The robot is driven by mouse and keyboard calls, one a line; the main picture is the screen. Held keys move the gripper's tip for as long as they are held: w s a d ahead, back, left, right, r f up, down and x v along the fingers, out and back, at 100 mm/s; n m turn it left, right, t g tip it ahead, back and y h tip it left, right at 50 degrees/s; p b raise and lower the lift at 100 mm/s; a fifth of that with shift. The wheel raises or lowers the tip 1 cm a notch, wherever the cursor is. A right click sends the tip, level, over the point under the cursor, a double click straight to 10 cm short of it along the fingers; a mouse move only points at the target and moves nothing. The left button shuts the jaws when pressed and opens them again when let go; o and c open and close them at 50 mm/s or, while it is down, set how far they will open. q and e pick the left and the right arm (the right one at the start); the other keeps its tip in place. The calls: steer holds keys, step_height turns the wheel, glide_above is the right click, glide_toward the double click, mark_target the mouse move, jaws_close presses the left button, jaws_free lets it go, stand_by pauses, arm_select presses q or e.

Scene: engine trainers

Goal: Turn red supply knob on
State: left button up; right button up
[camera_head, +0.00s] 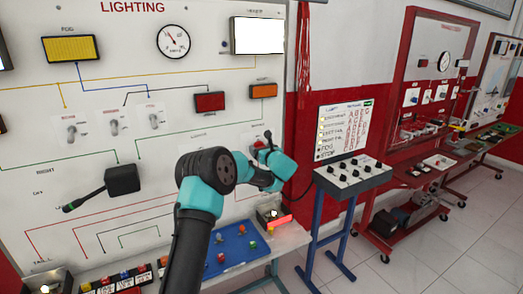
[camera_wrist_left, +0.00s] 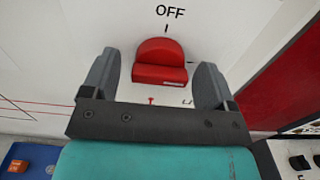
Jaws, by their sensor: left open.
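The red supply knob (camera_wrist_left: 160,62) is mounted on the white panel, with the word OFF and a short mark above it in the left wrist view. In the head view a little of the red knob (camera_head: 260,144) shows, mostly hidden by my gripper. My left gripper (camera_wrist_left: 160,76) is open, with one grey finger on each side of the knob. Gaps show between the fingers and the knob in the left wrist view. In the head view my left gripper (camera_head: 267,140) is at the lower right of the lighting panel. My right gripper is not in view.
The lighting panel (camera_head: 100,150) carries lamps, switches and a black stalk lever (camera_head: 122,180). Below it are a blue tray (camera_head: 235,247) with small coloured parts and a small box (camera_head: 272,213). A control stand (camera_head: 352,175) stands to the right.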

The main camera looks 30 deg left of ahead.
arm_select(q)
steer(key=v, duration=1.7)
steer(key=shift+d, duration=0.25)
